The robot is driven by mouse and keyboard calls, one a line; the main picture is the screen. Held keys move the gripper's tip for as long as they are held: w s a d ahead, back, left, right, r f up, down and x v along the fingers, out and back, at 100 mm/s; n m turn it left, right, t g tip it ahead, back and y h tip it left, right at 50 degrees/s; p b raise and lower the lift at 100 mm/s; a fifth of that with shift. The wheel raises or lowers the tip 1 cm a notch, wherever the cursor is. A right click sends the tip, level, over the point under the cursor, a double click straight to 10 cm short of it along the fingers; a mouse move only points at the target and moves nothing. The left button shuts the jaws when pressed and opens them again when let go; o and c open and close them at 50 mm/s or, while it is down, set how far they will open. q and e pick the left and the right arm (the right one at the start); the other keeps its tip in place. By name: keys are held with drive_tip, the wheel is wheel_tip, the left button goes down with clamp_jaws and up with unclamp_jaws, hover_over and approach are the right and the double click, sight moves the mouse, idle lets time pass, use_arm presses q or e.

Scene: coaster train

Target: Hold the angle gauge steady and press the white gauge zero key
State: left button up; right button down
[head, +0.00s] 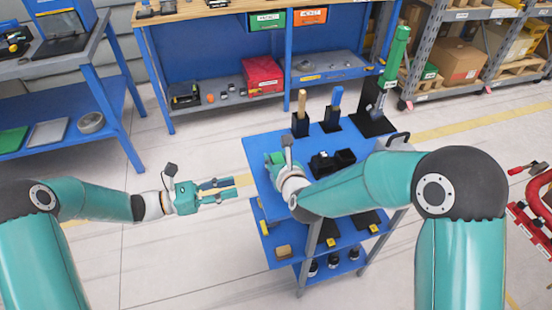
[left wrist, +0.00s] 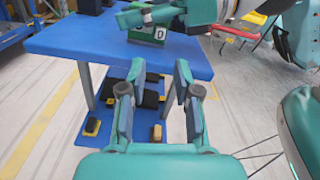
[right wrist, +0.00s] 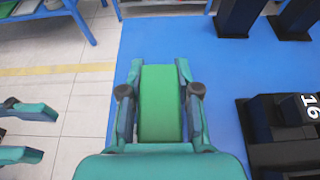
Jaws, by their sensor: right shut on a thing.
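The angle gauge is a green block (right wrist: 160,103) on the blue cart top (head: 262,150). My right gripper (right wrist: 158,75) is shut on it, one finger along each side. In the head view the gauge (head: 276,157) is partly hidden by my right gripper. In the left wrist view the gauge's face (left wrist: 147,36) shows under my right gripper, with a small white patch (left wrist: 159,33) bearing a dark mark; I cannot tell whether this is the zero key. My left gripper (head: 234,188) is open and empty, left of the cart, its fingers pointing toward it.
A black tray (right wrist: 262,130) with a part marked 16 sits right of the gauge. Black holders with a wooden-handled (head: 301,104) and a blue-handled tool (head: 336,99) stand at the cart's back. A green cylinder tool (head: 395,58) stands behind. Floor around my left gripper is clear.

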sight(262, 187)
use_arm(q)
drive_tip(key=shift+a+r+m+g+y, duration=0.15)
drive_tip(key=shift+r+m+g+y, duration=0.15)
drive_tip(key=shift+r+m+y, duration=0.35)
clamp_jaws()
drive_tip(key=shift+m+y, duration=0.25)
drive_tip(key=shift+y, duration=0.2)
drive_tip(key=shift+r+x, duration=0.15)
drive_tip(key=shift+x, duration=1.2)
drive_tip(key=shift+r+x, duration=0.2)
drive_tip(key=shift+x, duration=1.15)
drive_tip(key=shift+r+x, duration=0.15)
drive_tip(key=shift+x, duration=1.2)
drive_tip(key=shift+x, duration=0.85)
drive_tip(key=shift+r, duration=0.2)
drive_tip(key=shift+f+v, duration=0.2)
drive_tip(key=shift+v, duration=0.75)
drive_tip(key=shift+f+v, duration=0.15)
drive_tip(key=shift+v, duration=0.85)
drive_tip(key=shift+f+v, duration=0.2)
drive_tip(key=shift+v, duration=0.75)
drive_tip(key=shift+s+a, duration=0.1)
drive_tip(key=shift+a, duration=0.05)
